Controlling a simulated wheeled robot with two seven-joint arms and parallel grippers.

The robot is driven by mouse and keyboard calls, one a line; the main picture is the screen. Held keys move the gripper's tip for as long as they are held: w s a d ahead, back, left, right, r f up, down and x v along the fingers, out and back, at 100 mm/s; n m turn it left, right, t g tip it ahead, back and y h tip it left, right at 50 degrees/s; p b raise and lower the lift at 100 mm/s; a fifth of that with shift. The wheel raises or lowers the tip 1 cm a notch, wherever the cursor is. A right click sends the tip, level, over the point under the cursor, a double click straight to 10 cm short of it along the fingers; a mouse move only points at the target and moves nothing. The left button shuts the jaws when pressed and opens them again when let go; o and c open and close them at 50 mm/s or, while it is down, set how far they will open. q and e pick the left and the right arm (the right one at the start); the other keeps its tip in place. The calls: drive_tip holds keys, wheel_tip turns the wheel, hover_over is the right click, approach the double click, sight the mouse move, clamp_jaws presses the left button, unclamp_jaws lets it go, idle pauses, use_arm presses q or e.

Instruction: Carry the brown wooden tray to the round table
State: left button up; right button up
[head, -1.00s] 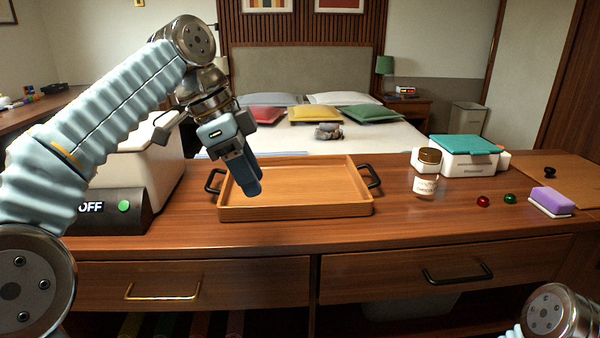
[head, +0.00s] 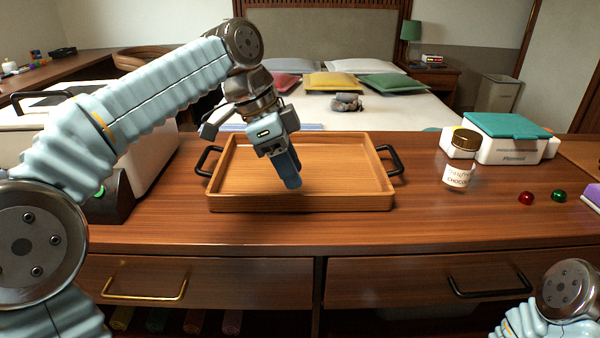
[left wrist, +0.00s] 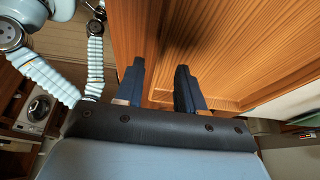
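The brown wooden tray (head: 240,200) lies flat on the wooden counter, with a black handle at its left end (head: 207,161) and another at its right end (head: 391,161). My left gripper (head: 290,182) points down over the tray's middle near its front wall in the head view. In the left wrist view its two blue fingers (left wrist: 160,90) stand apart with nothing seen held between them. Wood grain fills much of that view, and I cannot tell whether the fingers touch the tray. My right arm shows only at the lower right; its gripper is out of view.
A glass jar (head: 460,163) and a white box with a teal lid (head: 505,150) stand right of the tray. Red (head: 526,198) and green (head: 558,196) small objects lie nearby. A white appliance (head: 150,150) stands left. No round table is recognisable.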

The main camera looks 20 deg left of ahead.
sight(299, 194)
use_arm(q)
drive_tip(key=x, duration=0.5)
drive_tip(key=shift+a+f+b, duration=0.3)
drive_tip(key=shift+a+b, duration=0.05)
clamp_jaws()
drive_tip(key=shift+r, duration=0.1)
idle(0.9)
